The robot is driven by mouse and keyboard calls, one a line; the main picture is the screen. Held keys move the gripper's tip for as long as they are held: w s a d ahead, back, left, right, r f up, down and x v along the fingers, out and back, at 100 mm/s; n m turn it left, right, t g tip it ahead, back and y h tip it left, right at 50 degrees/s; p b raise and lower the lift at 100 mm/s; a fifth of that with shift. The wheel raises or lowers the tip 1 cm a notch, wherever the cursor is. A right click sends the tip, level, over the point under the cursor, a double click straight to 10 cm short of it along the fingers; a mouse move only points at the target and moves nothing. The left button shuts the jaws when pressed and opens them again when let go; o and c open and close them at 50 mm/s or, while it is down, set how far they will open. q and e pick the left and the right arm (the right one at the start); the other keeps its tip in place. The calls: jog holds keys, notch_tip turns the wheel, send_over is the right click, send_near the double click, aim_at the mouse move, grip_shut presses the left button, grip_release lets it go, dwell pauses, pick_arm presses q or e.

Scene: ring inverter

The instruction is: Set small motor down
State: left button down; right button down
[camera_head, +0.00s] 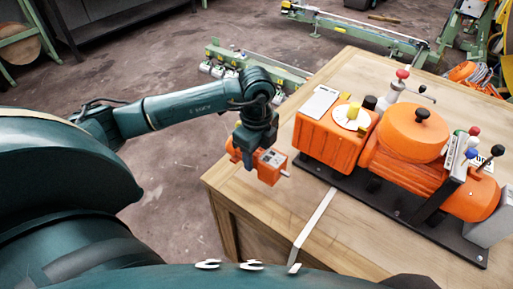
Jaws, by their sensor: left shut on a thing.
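The small motor (271,168) is an orange block with a grey top plate and a short shaft at its right end. My left gripper (256,152) points down and is shut on the small motor. They are at the left edge of the wooden table (318,228), left of the large orange machine. Whether the motor touches the table cannot be told from this view. The fingertips are largely hidden by the wrist and the motor. My right gripper is not in view.
A large orange machine (405,135) on a dark base plate fills the table's middle and right, with several knobbed levers. A pale flat strip (315,225) lies on the table in front of it. Bare wood shows at the table's front left. Green rails (365,32) stand behind.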

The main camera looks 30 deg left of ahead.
aim_at(257, 166)
pick_arm(q)
jog(key=shift+w+f, duration=0.1)
jog(key=shift+f, duration=2.1)
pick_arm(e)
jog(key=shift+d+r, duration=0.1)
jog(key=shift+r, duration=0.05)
pick_arm(q)
jog(key=shift+f, duration=0.1)
jog(key=c, duration=0.7)
grip_release()
jog(key=shift+f, duration=0.1)
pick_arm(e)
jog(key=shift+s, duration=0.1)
